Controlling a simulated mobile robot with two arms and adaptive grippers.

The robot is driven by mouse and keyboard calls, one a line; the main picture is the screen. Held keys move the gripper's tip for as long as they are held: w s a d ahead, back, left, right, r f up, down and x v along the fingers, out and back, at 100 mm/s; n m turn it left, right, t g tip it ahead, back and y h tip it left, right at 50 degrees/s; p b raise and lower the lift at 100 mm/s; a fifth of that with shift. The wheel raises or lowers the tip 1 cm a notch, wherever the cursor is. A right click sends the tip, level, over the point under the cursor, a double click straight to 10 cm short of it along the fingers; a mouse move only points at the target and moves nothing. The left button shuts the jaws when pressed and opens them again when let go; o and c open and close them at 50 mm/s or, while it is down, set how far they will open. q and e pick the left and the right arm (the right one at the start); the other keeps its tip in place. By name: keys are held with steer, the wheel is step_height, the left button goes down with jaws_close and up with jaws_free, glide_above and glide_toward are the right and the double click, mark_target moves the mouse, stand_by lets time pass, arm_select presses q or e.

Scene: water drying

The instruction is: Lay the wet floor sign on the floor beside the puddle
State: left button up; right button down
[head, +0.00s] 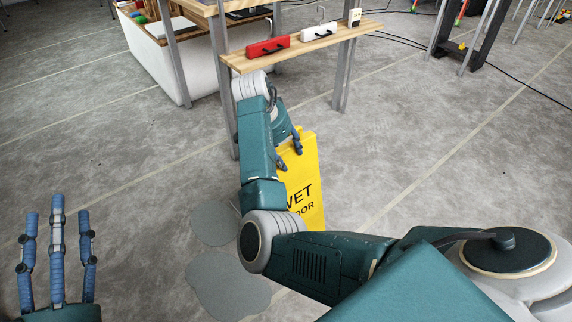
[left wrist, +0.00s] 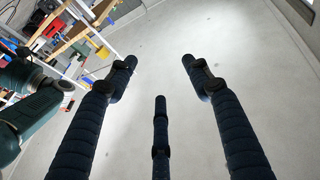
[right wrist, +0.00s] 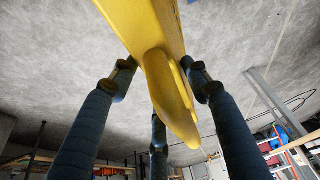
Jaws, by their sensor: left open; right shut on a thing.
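The yellow wet floor sign (head: 307,178) stands about upright in the head view, partly hidden by my right arm. My right gripper (head: 291,148) is shut on its top end; in the right wrist view the fingers close around the yellow sign (right wrist: 165,75). I cannot tell whether its lower edge touches the floor. The grey puddle (head: 225,285) lies on the floor in the lower middle, left of the sign, with another patch (head: 212,225) above it, partly behind my arm. My left gripper (head: 57,235) is open and empty at the lower left; its spread fingers show in the left wrist view (left wrist: 160,80).
A wooden shelf (head: 345,35) on metal legs stands beyond the sign, with a red toolbox (head: 268,47) and a white one (head: 320,32) on it. Floor is clear at left and right.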

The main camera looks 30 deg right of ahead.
mark_target(281, 153)
step_height(281, 153, down, 4)
steer(key=shift+r+b, duration=0.25)
steer(key=shift+b, duration=0.4)
steer(key=c, duration=0.9)
jaws_free()
steer(key=shift+f, duration=0.1)
arm_select(q)
steer(key=s+r+t+h, duration=0.1)
steer(key=s+r+t, duration=0.2)
steer(key=r, duration=0.3)
steer(key=shift+s+r, duration=0.15)
steer(key=shift+r, duration=0.1)
arm_select(e)
steer(key=p+v, duration=0.2)
steer(key=v, duration=0.4)
steer(key=p+v, duration=0.2)
steer(key=v, duration=0.3)
steer(key=shift+a+r, duration=0.1)
steer(key=shift+r, duration=0.25)
steer(key=shift+s+a+r, duration=0.1)
steer(key=shift+r, duration=0.1)
arm_select(q)
step_height(281, 153, down, 21)
steer(key=w+a+g+y, duration=0.2)
steer(key=g+y, duration=0.1)
steer(key=g, duration=0.7)
steer(key=shift+r, duration=0.2)
